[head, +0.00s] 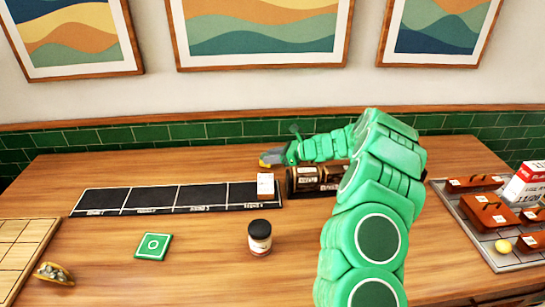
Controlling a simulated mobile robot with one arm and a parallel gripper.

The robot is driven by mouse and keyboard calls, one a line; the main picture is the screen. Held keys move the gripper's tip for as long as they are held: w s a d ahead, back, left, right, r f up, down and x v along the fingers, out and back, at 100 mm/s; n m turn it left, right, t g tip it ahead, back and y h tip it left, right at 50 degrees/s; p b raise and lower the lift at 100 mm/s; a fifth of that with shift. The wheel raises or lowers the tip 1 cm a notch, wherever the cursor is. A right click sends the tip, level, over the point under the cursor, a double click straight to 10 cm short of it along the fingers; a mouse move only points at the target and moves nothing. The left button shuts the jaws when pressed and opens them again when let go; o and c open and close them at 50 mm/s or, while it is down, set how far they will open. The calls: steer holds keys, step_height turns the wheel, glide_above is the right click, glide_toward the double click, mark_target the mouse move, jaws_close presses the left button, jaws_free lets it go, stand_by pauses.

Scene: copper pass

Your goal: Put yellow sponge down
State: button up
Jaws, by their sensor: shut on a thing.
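My gripper (279,155) is at the end of my green arm, above the right end of the black mat, near the back of the wooden table. It is shut on the yellow sponge (265,162), of which only a small yellow part shows at the fingertips. The rest of the sponge is hidden by the fingers. I cannot tell whether the sponge touches anything below. The black mat (150,200) is divided into white-lined sections with labels along its front edge. A small white labelled item (265,184) stands on its right end, just below my gripper in the picture.
A dark jar (259,236) and a green square coaster (153,246) sit in front of the mat. Dark labelled containers (317,179) stand right of it, partly behind my arm. A grey tray (480,232) with reddish-brown boxes is at right; a wooden board (22,245) is at left.

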steer(key=shift+f, duration=0.1)
steer(key=o, duration=1)
steer(key=v, duration=1.2)
steer(key=shift+s, duration=0.1)
steer(key=s+a+r+n+g+h, duration=0.1)
steer(key=s+a+r+n+g, duration=0.1)
steer(key=s+a+r+n, duration=0.45)
steer(key=s+a+r+n+g+h, duration=0.1)
steer(key=s+a+r+n+g, duration=0.15)
steer(key=s, duration=0.65)
steer(key=s+a+r+n+g+h, duration=0.1)
steer(key=s+a+r+n+g, duration=0.15)
steer(key=s+a+r, duration=0.4)
steer(key=s+d+f+n+h, duration=0.1)
steer(key=s+d+n+h, duration=0.2)
steer(key=s, duration=0.8)
steer(key=s+d+f+n+h, duration=0.1)
steer(key=s+d+n+h, duration=0.2)
steer(key=s+d, duration=0.3)
steer(key=s+d+f+n+h, duration=0.1)
steer(key=s+d+n+h, duration=0.2)
steer(key=s, duration=1.3)
steer(key=shift+s+d+f+n, duration=0.1)
steer(key=shift+s+d+n, duration=0.3)
steer(key=shift+d+n, duration=0.45)
